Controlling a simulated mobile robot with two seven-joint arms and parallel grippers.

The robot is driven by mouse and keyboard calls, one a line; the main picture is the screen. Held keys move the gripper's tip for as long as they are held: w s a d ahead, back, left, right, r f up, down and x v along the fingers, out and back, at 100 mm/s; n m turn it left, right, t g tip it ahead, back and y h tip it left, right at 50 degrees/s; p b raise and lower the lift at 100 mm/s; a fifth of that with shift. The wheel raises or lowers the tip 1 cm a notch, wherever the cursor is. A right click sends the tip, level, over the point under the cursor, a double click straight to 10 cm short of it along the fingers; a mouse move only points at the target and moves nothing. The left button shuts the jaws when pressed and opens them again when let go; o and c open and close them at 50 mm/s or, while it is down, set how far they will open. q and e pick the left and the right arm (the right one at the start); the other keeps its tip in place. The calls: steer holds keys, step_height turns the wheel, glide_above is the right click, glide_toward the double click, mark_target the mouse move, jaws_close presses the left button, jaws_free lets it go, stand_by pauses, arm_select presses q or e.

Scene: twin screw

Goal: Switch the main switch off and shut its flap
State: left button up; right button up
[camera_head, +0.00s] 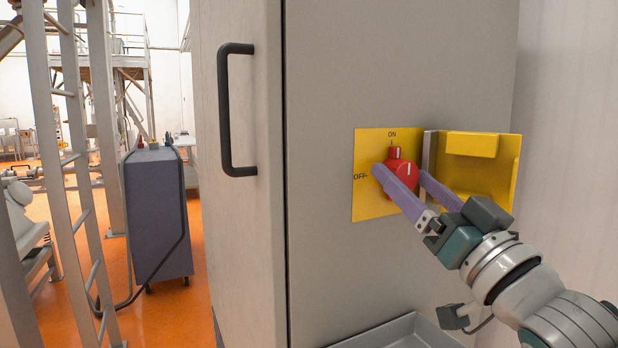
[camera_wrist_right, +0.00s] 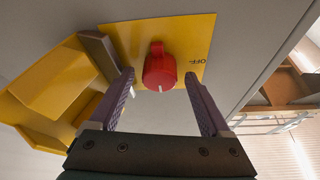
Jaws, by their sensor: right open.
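The red main switch (camera_head: 408,174) is a round knob with a raised grip on a yellow plate (camera_head: 365,203) on the grey cabinet front. Its white mark points up toward the ON label; OFF is at the left. The yellow flap (camera_head: 490,172) stands open to the right of the plate. My right gripper (camera_head: 401,173) is open, with its purple fingers on either side of the knob. In the right wrist view the knob (camera_wrist_right: 160,72) lies between the fingertips, with gaps on both sides. My left gripper is not in view.
A black handle (camera_head: 226,110) stands out from the cabinet door at the left. A grey tray (camera_head: 405,335) lies below the switch. A pale wall (camera_head: 570,110) is to the right of the cabinet. A ladder frame and a dark cart (camera_head: 158,215) stand farther left.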

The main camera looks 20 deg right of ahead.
steer(key=c, duration=0.4)
jaws_close()
